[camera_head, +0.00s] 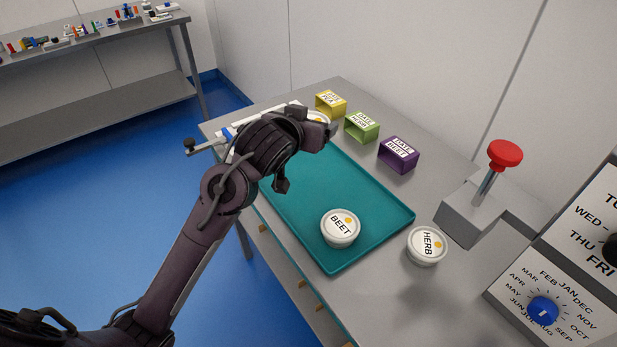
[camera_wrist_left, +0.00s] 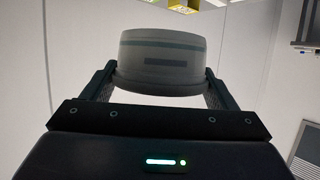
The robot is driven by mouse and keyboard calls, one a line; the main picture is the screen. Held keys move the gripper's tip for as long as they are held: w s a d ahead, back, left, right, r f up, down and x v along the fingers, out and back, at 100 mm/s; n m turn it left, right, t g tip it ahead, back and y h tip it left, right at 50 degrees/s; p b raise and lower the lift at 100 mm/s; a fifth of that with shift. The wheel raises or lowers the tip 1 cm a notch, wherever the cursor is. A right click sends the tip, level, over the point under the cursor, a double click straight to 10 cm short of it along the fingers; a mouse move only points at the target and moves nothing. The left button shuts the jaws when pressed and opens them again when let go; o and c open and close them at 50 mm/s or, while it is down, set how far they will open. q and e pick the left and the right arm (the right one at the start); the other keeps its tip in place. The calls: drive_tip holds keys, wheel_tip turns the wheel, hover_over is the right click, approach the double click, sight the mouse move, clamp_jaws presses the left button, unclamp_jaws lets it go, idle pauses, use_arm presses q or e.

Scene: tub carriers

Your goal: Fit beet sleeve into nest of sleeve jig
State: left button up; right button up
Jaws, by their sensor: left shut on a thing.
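The beet sleeve (camera_head: 398,155) is a purple open-ended block labelled DATE BEET, standing on the grey table right of the teal tray. My left gripper (camera_head: 312,126) is above the far end of the tray, left of the beet sleeve and apart from it. In the left wrist view it is shut on a round pale tub (camera_wrist_left: 162,62), held between both fingers. In the head view part of a white lid with a yellow dot (camera_head: 319,116) shows behind the gripper; the rest is hidden. I cannot pick out the sleeve jig or its nest for sure. My right gripper is not in view.
The teal tray (camera_head: 291,222) holds a BEET tub (camera_head: 341,228). A HERB tub (camera_head: 427,246) stands right of it. Green (camera_head: 362,127) and yellow (camera_head: 331,103) sleeves stand behind the purple one. A red-knobbed press (camera_head: 490,190) and a dial panel (camera_head: 560,285) are at right.

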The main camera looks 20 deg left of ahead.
use_arm(q)
wheel_tip(320, 180, down, 15)
drive_tip(key=shift+r, duration=0.2)
drive_tip(key=shift+f, duration=0.7)
wheel_tip(320, 180, down, 3)
drive_tip(key=shift+p, duration=0.75)
drive_tip(key=shift+f, duration=0.25)
drive_tip(key=shift+f, duration=0.2)
drive_tip(key=o, duration=1.1)
drive_tip(key=shift+c, duration=0.2)
